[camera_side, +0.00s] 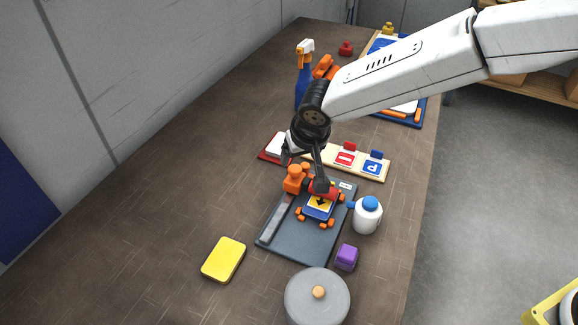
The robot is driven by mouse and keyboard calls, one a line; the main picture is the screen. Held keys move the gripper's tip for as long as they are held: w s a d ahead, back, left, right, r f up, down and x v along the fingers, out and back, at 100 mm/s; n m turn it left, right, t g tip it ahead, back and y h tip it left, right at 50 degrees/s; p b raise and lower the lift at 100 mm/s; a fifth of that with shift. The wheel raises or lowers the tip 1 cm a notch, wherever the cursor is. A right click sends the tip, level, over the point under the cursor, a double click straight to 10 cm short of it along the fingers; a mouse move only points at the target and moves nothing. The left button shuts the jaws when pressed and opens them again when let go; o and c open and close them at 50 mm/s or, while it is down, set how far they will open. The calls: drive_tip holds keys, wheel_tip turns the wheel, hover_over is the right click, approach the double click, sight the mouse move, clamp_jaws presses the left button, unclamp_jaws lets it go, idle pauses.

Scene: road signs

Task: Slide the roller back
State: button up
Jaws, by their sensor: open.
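A dark grey board (283,247) lies on the table with a lighter strip along its left side. A blue-edged sign (318,211) with a yellow face and black arrow lies on it between orange corner pieces. At the sign's far edge is a red cylindrical part (331,194), which looks like the roller; my gripper partly covers it. An orange block (294,179) stands to its left, at the far end of the strip. My gripper (305,171) is open, pointing down over the far end of the board. Whether a finger touches the red part cannot be told.
A white bottle with a blue cap (367,216) stands close right of the board. A purple block (346,257), a grey round lid (317,299) and a yellow sponge (223,259) are nearer. A cream sign rack (371,167) and a blue spray bottle (303,79) stand beyond.

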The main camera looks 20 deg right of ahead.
sight(295, 169)
drive_tip(key=shift+x, duration=3)
drive_tip(key=shift+w, duration=0.1)
clamp_jaws()
